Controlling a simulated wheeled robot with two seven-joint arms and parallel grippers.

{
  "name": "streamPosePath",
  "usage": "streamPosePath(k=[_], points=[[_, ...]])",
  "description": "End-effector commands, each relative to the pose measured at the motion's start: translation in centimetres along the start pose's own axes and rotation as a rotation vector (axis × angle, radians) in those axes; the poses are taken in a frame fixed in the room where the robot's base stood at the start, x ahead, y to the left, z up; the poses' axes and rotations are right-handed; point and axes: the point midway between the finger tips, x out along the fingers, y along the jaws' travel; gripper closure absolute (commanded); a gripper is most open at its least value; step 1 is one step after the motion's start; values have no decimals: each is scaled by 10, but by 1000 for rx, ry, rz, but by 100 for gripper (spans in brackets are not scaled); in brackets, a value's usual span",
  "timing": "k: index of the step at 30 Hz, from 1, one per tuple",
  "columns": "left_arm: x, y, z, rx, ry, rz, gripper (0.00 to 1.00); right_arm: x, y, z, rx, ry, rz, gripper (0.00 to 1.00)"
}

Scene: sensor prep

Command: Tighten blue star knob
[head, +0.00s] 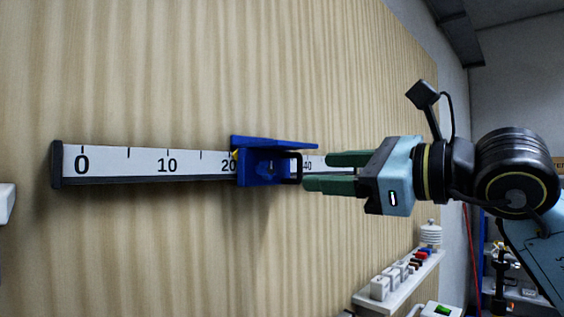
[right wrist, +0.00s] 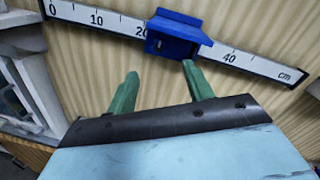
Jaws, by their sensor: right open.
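A blue slider (head: 262,167) sits on a white ruler rail (head: 130,162) fixed to a wood-grain panel, just past the 20 mark. It has a flat blue top ledge, a small yellow mark at its left side and a black-edged opening at its right. I cannot make out a separate blue star knob. My right gripper (head: 318,172) is open, its green fingers pointing left at the slider's right side, very close to it. In the right wrist view the slider (right wrist: 175,38) lies beyond the fingertips (right wrist: 160,70); contact cannot be told. My left gripper is out of view.
A white shelf (head: 372,300) with several small blocks and a white ribbed piece (head: 430,233) stands at lower right, below my right arm. A white object (head: 6,202) shows at the left edge. The panel around the rail is clear.

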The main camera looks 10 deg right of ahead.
Motion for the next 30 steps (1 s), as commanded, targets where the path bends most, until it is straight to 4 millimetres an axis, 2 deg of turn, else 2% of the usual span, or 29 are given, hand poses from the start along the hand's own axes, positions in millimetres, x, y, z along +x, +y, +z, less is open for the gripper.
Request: streamPosePath(k=[1,6,12,18,25,26,30], points=[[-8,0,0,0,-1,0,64,12,0,4,2,0,6,48],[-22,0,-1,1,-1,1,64,48,-1,4,4,-1,5,48],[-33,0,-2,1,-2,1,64,76,0,2,4,-1,5,48],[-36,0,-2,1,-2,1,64,87,1,1,2,-2,4,48],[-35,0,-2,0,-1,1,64,88,1,0,1,-2,3,48],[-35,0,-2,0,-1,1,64,88,1,0,1,-2,3,50],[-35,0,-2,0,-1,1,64,88,1,0,1,-1,3,68]])
